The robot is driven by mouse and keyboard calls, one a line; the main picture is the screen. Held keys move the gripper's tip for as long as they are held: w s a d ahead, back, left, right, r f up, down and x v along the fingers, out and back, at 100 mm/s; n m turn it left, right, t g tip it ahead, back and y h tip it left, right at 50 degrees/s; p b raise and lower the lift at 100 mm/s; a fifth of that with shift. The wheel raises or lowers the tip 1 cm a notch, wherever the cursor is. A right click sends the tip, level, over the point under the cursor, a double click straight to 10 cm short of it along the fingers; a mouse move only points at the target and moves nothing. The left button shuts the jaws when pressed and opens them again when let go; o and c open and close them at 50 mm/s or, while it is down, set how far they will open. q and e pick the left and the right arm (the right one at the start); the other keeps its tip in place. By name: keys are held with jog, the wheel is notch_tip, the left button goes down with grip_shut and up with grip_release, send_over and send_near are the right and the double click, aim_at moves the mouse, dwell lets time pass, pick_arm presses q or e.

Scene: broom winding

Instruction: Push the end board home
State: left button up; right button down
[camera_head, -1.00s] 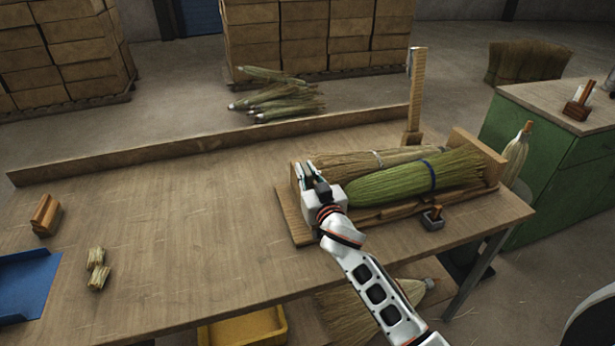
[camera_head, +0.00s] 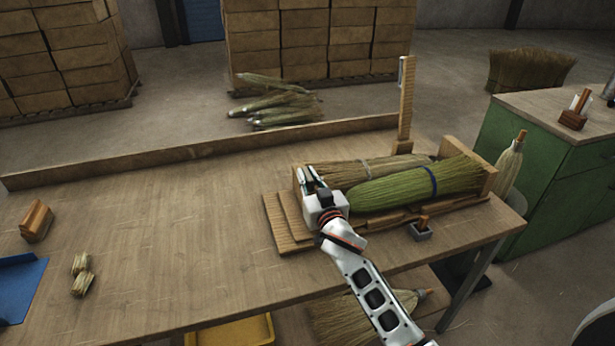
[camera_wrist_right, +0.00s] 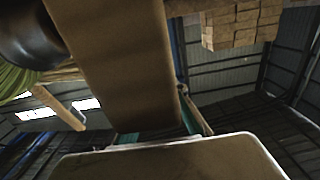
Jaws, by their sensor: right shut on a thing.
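The end board (camera_wrist_right: 112,65) is a flat brown wooden board, filling the middle of the right wrist view. In the head view its thin edge (camera_head: 297,181) stands upright at the left end of the broom bundles and is mostly hidden by my gripper. My right gripper (camera_head: 309,178) is shut on the board, with its teal finger pads at the board's lower end in the wrist view. A green bundle with a blue band (camera_head: 415,187) and a tan bundle with a pale band (camera_head: 350,172) lie in the wooden cradle, right of the board. My left gripper is not in view.
A fixed board (camera_head: 489,180) closes the cradle's right end. A wooden post (camera_head: 405,105) stands behind it. The table's left middle is clear, with a wooden block (camera_head: 37,221) and straw pieces (camera_head: 81,275) beyond.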

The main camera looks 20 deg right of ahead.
jog(key=c, duration=2.2)
grip_release()
jog(key=shift+d, duration=0.3)
jog(key=shift+o, duration=1.1)
jog(key=shift+d, duration=0.1)
jog(key=shift+s, duration=0.1)
jog(key=s, duration=1.1)
jog(key=shift+s, duration=0.4)
jog(key=shift+d, duration=0.1)
